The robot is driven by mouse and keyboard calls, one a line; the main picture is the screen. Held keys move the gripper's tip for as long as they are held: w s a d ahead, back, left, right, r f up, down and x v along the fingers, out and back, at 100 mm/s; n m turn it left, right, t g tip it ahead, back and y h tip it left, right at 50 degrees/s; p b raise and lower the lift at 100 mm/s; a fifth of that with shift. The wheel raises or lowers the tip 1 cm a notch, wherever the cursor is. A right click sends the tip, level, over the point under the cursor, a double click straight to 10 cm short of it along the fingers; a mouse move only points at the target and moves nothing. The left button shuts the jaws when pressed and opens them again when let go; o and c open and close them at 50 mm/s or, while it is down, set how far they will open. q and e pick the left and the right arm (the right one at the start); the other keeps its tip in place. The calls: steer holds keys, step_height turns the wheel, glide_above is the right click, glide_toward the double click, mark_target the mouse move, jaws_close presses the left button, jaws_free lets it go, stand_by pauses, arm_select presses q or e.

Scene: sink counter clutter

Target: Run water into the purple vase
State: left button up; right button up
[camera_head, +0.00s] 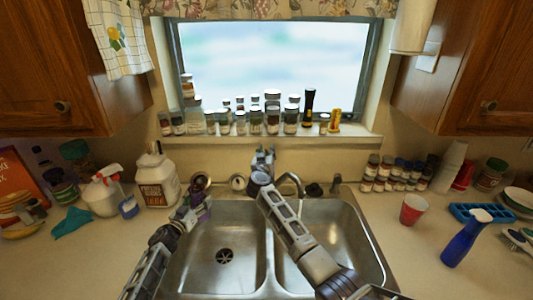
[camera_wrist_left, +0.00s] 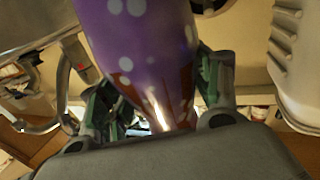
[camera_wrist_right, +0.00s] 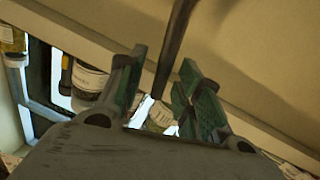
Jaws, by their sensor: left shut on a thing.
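The purple vase (camera_wrist_left: 135,40) has pale dots and a reddish-brown narrow part. My left gripper (camera_head: 196,208) is shut on that narrow part, over the left side of the sink; in the head view only a little purple shows there. The curved metal faucet spout (camera_head: 293,184) stands behind the sink, to the right of my left gripper. It also shows in the left wrist view (camera_wrist_left: 62,88). My right gripper (camera_head: 263,158) is open at the back of the sink. A dark rod (camera_wrist_right: 176,45) shows between its fingers; contact cannot be told.
The double sink has a left basin (camera_head: 222,275) and a right basin (camera_head: 340,240). A white jug (camera_head: 157,182) and a spray bottle (camera_head: 103,195) stand at left. A red cup (camera_head: 413,209) and blue spray bottle (camera_head: 463,240) stand at right. Jars line the windowsill (camera_head: 350,138).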

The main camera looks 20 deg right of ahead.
arm_select(q)
steer(key=shift+r, duration=0.1)
arm_select(e)
jaws_close()
